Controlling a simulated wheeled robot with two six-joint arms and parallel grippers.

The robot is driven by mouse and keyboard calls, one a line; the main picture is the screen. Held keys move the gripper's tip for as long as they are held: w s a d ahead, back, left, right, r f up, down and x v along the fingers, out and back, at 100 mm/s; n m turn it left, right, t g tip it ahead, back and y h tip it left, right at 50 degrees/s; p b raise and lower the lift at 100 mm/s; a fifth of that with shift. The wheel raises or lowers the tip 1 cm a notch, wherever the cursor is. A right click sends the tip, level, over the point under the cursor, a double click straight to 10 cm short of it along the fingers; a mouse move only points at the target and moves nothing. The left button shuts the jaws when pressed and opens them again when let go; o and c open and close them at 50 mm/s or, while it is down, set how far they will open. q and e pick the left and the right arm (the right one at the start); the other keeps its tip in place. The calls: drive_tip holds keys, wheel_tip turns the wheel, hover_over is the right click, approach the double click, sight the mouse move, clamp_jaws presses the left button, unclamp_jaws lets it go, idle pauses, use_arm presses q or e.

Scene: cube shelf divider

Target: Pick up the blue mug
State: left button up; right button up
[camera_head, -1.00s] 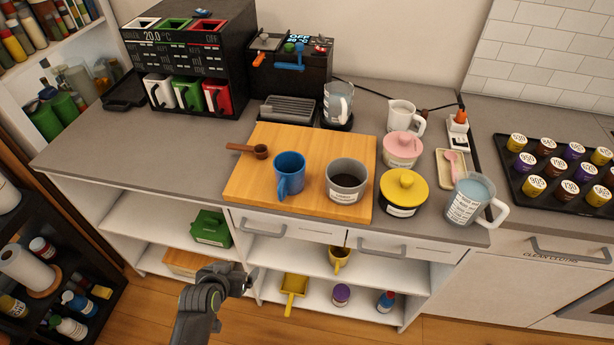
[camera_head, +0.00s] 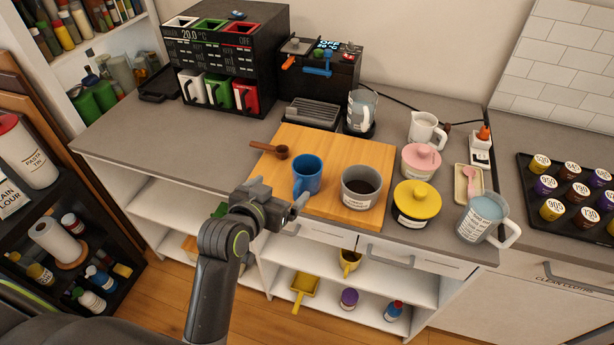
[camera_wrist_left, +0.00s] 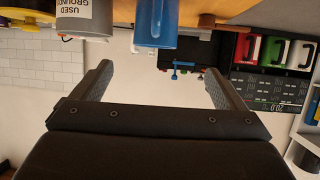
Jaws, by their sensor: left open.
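The blue mug (camera_head: 307,175) stands upright on the wooden board (camera_head: 345,146) in the head view, its handle toward the front. My left gripper (camera_head: 281,196) is just in front of and slightly left of the mug, at the board's front edge, open and empty. In the left wrist view, which is upside down, the blue mug (camera_wrist_left: 156,24) shows at the top, beyond the two spread fingers of my left gripper (camera_wrist_left: 158,68) and not between them. My right gripper is not in view.
A grey container (camera_head: 361,187) with dark contents stands close to the right of the mug. A wooden scoop (camera_head: 270,150) lies behind left. A yellow-lidded jar (camera_head: 416,202) and a clear jug (camera_head: 484,217) stand further right.

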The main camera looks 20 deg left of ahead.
sight(300, 178)
use_arm(q)
drive_tip(key=p+x, duration=0.1)
drive_tip(key=x, duration=0.6)
drive_tip(key=shift+w, duration=0.15)
drive_tip(key=shift+w+d+f+p, duration=0.3)
drive_tip(key=shift+w+f+p, duration=0.1)
drive_tip(key=shift+w+p, duration=0.15)
drive_tip(key=p+x, duration=0.1)
drive_tip(key=x, duration=0.1)
drive_tip(key=shift+w+d+f, duration=0.25)
drive_tip(key=shift+f, duration=0.1)
drive_tip(key=shift+w+f, duration=0.25)
drive_tip(key=shift+w, duration=0.25)
drive_tip(key=c, duration=1.2)
